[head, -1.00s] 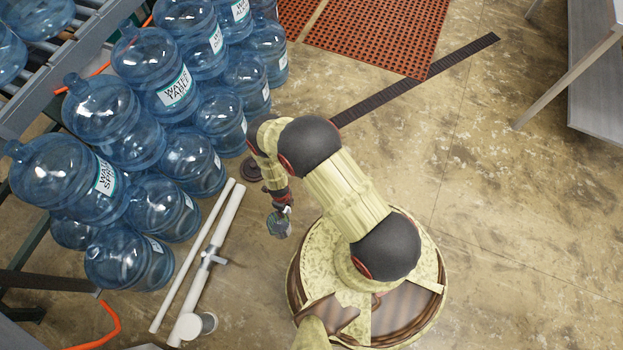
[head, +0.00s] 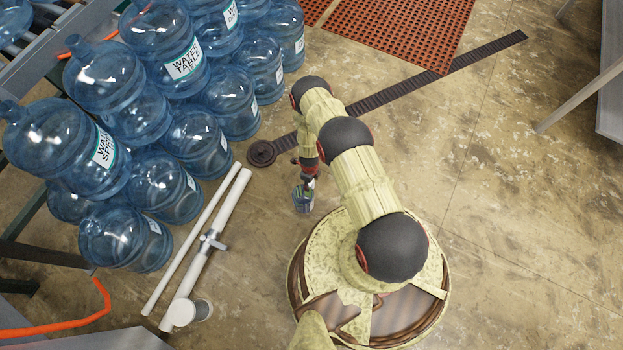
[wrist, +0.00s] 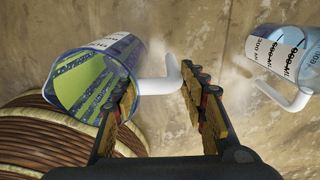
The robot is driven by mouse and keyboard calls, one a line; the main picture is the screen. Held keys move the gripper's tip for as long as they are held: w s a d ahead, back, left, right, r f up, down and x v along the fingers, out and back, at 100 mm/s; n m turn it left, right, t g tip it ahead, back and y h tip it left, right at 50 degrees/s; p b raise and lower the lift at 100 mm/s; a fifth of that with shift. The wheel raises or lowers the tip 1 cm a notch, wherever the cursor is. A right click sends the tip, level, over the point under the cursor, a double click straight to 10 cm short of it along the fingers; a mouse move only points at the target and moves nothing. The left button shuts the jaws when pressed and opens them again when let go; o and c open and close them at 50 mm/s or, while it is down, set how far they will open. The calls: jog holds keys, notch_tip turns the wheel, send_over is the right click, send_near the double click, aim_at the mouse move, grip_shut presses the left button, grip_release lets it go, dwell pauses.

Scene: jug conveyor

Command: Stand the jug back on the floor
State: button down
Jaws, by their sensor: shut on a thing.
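A clear jug with a white handle and printed label (wrist: 125,48) fills the left of the wrist view. Its wide end faces the camera and shows green and dark patches; I cannot tell whether they are contents or reflections. My gripper (wrist: 163,90) is shut on this jug, with the white handle between its fingers. A second clear jug (wrist: 288,50) with printed markings and a white handle shows at the right of the wrist view, apart from the fingers. In the head view my gripper (head: 308,176) points down, with a small jug (head: 303,200) below it, partly hidden.
Stacked blue water bottles (head: 165,185) stand at the left beside a conveyor (head: 45,70). White pipes (head: 217,243) lie on the floor left of my base. A dark floor strip (head: 440,85) and red mat (head: 410,30) lie farther off.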

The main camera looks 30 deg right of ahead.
jog(key=shift+w+d+f, duration=0.1)
jog(key=shift+d+f, duration=0.15)
jog(key=shift+f, duration=0.15)
jog(key=shift+w+d+f+b, duration=0.1)
jog(key=shift+d+f+b, duration=0.05)
jog(key=shift+f+b, duration=1.25)
jog(key=shift+f, duration=0.25)
jog(key=c, duration=1.1)
grip_release()
jog(key=shift+o, duration=0.4)
jog(key=shift+r, duration=0.1)
